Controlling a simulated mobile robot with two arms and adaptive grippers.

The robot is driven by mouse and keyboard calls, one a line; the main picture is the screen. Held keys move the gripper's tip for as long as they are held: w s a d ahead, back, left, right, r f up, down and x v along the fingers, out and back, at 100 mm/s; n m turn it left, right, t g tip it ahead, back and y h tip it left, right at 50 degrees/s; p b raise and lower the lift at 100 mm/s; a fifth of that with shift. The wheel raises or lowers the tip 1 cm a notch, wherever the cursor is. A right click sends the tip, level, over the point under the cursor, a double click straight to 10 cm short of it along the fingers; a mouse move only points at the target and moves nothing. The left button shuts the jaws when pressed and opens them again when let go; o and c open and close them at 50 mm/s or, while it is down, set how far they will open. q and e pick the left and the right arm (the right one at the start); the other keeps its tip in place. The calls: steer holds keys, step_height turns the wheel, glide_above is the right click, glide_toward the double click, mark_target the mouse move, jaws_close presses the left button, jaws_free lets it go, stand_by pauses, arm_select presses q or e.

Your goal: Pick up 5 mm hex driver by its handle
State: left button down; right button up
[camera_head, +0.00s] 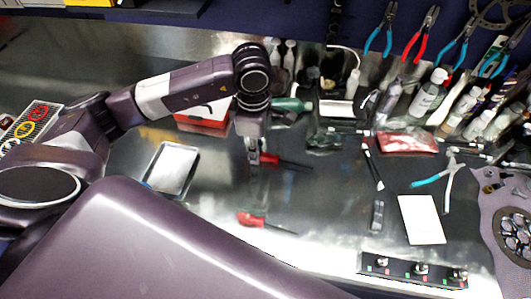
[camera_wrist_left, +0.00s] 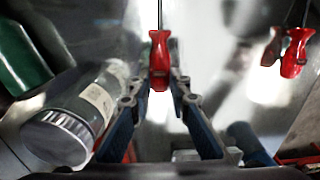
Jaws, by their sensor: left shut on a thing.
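A red-handled driver (camera_head: 269,158) with a thin dark shaft pointing right is at the middle of the bench. My left gripper (camera_head: 255,158) is shut on its handle. In the left wrist view the red handle (camera_wrist_left: 159,58) sits between the two fingers, shaft pointing up the picture. A second red-handled driver (camera_head: 252,220) lies on the bench nearer to me, with its shaft to the right. Red handles also show at the right of the left wrist view (camera_wrist_left: 295,52). No size marking is readable. My right gripper is not in view.
A silver-rimmed tray (camera_head: 150,181) lies left of the gripper, and a red box (camera_head: 205,124) behind it. A white card (camera_head: 421,219) and pliers (camera_head: 447,180) lie right.

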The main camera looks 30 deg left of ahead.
arm_select(q)
step_height(320, 180, up, 8)
steer(key=shift+w+f+b, duration=0.1)
steer(key=shift+w+b, duration=0.05)
steer(key=shift+b, duration=0.8)
step_height(320, 180, up, 12)
steer(key=shift+p, duration=0.3)
